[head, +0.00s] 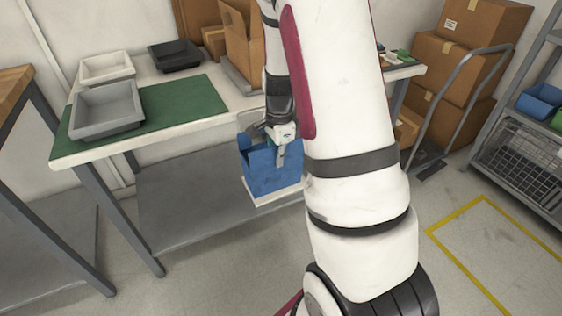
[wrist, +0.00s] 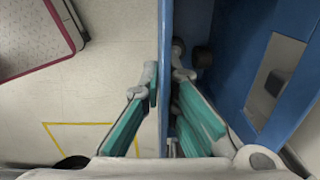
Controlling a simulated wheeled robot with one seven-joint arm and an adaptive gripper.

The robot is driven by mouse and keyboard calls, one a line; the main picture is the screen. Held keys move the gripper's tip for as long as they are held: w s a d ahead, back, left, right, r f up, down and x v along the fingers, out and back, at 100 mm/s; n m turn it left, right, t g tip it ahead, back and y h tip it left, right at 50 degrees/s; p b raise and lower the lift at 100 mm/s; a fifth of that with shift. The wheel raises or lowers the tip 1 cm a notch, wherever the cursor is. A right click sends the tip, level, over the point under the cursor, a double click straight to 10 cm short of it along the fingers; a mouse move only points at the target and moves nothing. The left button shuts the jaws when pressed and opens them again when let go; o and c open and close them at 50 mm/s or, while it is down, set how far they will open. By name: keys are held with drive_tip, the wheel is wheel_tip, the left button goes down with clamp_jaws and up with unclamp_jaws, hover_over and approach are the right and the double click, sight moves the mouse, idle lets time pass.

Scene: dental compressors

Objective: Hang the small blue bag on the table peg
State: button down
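The small blue bag (head: 268,172) hangs upright in front of the table's front edge, clear of the floor, with a pale band along its bottom. My gripper (head: 283,146) is at its top rim. In the wrist view, the two teal-padded fingers (wrist: 167,88) lie on either side of one blue bag wall (wrist: 181,14), with their tips close against it. The table (head: 110,149) has a pale top. I cannot make out the table peg in the head view; my arm covers part of the table edge. Small dark round parts show beside the fingers, but I cannot tell what they are.
A grey tray (head: 106,109) stands on a green mat (head: 195,100), with a white tray (head: 106,67) and a black tray (head: 174,54) behind. A cardboard box (head: 240,45) stands farther right. A hand truck (head: 462,90) and shelving (head: 508,110) are at right.

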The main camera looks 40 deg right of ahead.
drive_tip(key=shift+w+d+f+b, duration=0.25)
drive_tip(key=shift+w+f, duration=0.15)
drive_tip(key=shift+w, duration=0.35)
drive_tip(key=shift+w+d+f+b, duration=0.2)
drive_tip(key=shift+w+f, duration=0.15)
drive_tip(key=shift+w, duration=0.35)
drive_tip(key=c, duration=1.7)
unclamp_jaws()
drive_tip(key=shift+r, duration=0.15)
drive_tip(key=shift+r+p, duration=2.55)
drive_tip(key=shift+r, duration=0.3)
